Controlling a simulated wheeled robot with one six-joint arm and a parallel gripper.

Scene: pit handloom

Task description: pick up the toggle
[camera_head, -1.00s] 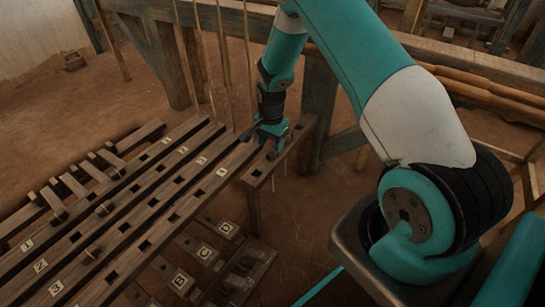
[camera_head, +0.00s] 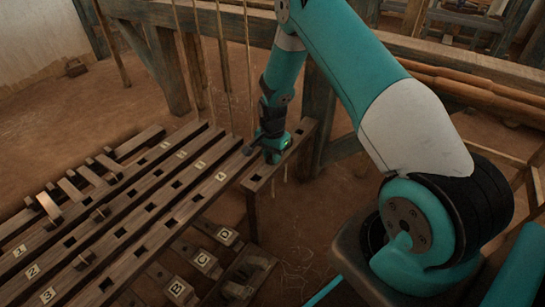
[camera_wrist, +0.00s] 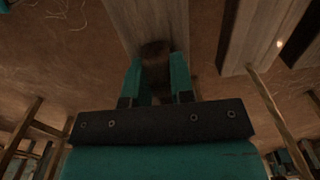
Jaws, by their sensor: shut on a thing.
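My gripper (camera_head: 273,158) points down at the short slotted wooden rail (camera_head: 256,182) on the right of the frame. In the wrist view my gripper (camera_wrist: 157,80) has its two teal fingers closed on the sides of a dark brown wooden toggle (camera_wrist: 155,58). The toggle's upper end shows between the fingers, and its lower part is hidden. The wooden rail (camera_wrist: 130,18) lies behind the toggle in that view. I cannot tell whether the toggle still touches the rail. In the head view the gripper hides the toggle.
Long slotted beams (camera_head: 150,200) with number tags lie to the left, with some wooden pieces in them. Lettered blocks (camera_head: 205,262) sit lower, in front. Thin upright cords (camera_head: 224,70) hang close behind the gripper. The earth floor (camera_head: 340,215) is open to the right.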

